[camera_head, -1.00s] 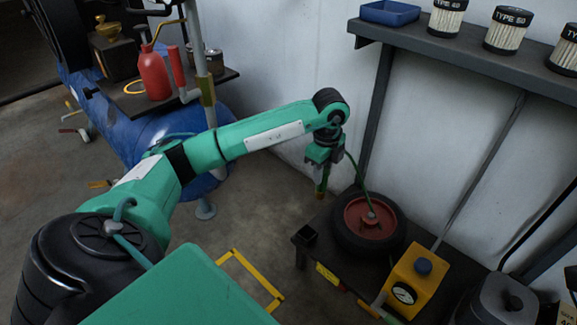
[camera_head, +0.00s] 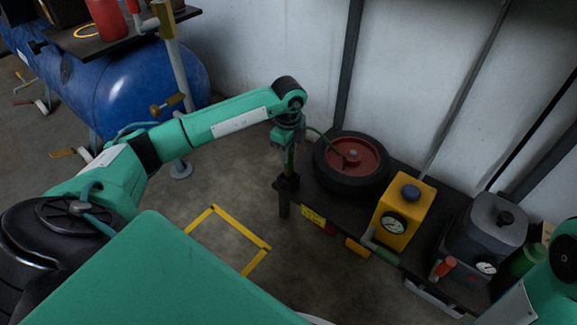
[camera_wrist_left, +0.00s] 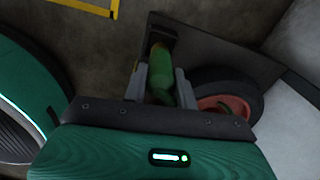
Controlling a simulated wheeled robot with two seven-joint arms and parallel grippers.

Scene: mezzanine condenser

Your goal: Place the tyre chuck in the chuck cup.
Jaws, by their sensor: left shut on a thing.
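The tyre chuck (camera_head: 291,158) has a green body, and a green hose runs from it towards the wheel. My left gripper (camera_head: 290,144) is shut on the chuck, which hangs tip down. The chuck cup (camera_head: 287,184) is a small dark square cup at the left corner of the low dark table. The chuck's lower end is at the cup's mouth; I cannot tell how far inside it is. In the left wrist view the chuck (camera_wrist_left: 161,73) sits between the fingers, its brass tip overlapping the dark cup (camera_wrist_left: 162,27). My right gripper is out of view.
A yellow gauge box (camera_head: 403,212) and a grey gauge unit (camera_head: 486,240) are further right. A yellow floor outline (camera_head: 228,238) and a blue tank (camera_head: 140,90) lie left.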

